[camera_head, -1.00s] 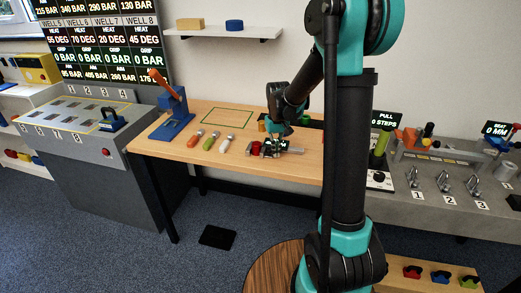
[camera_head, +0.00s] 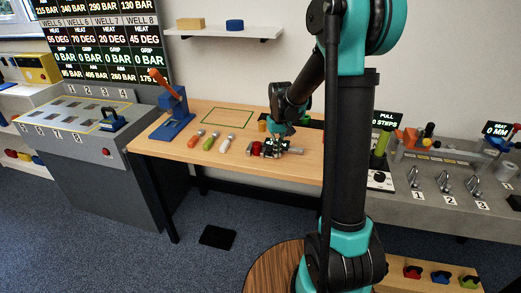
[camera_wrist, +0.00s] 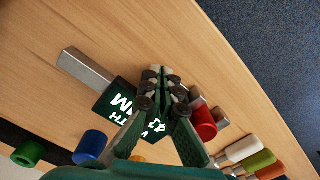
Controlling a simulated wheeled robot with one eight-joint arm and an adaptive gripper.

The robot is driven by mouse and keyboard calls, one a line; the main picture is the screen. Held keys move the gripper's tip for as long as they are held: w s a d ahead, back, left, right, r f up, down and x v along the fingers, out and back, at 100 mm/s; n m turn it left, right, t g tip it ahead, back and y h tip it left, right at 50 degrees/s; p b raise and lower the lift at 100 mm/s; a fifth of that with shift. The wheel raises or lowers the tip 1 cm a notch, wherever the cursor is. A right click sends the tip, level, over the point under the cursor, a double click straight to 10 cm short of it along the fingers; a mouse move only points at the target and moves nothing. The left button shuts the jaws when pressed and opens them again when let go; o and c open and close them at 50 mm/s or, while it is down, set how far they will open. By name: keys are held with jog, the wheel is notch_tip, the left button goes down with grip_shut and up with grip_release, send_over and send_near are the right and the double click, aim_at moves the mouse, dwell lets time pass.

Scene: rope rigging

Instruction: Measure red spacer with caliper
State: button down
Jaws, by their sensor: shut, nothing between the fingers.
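The red spacer (camera_wrist: 204,122) stands on the wooden bench. It also shows in the head view (camera_head: 256,149). The caliper (camera_wrist: 84,67) lies on the bench with a silver beam and a dark display; it also shows in the head view (camera_head: 293,151). Grey jaw parts show close beside the spacer; I cannot tell whether they touch it. The display's white text includes "MM", but my gripper partly covers it. My gripper (camera_wrist: 158,75) is shut and empty over the caliper, hiding its middle. In the head view, my gripper (camera_head: 277,135) points down at the caliper.
A blue spacer (camera_wrist: 89,146) and a green spacer (camera_wrist: 28,153) stand on the caliper's far side. Several coloured-handled tools, one orange (camera_head: 196,138), lie left of the caliper in the head view. A blue press (camera_head: 175,110) stands at the bench's left. The green-outlined area (camera_head: 227,117) is clear.

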jog(key=shift+s+d, duration=0.1)
jog(key=shift+d, duration=0.15)
jog(key=shift+r, duration=0.25)
notch_tip(320, 180, up, 6)
jog(key=shift+r, duration=0.25)
dwell(0.5)
jog(key=s+d+f+m+t, duration=0.1)
jog(key=s+d+f+t, duration=0.1)
jog(key=s, duration=0.9)
jog(key=s+d+f+m+t, duration=0.1)
jog(key=s+d+f, duration=0.3)
jog(key=s, duration=0.8)
notch_tip(320, 180, down, 2)
jog(key=shift+d+f+t, duration=0.1)
jog(key=shift+d+t, duration=0.3)
jog(key=shift+t, duration=0.2)
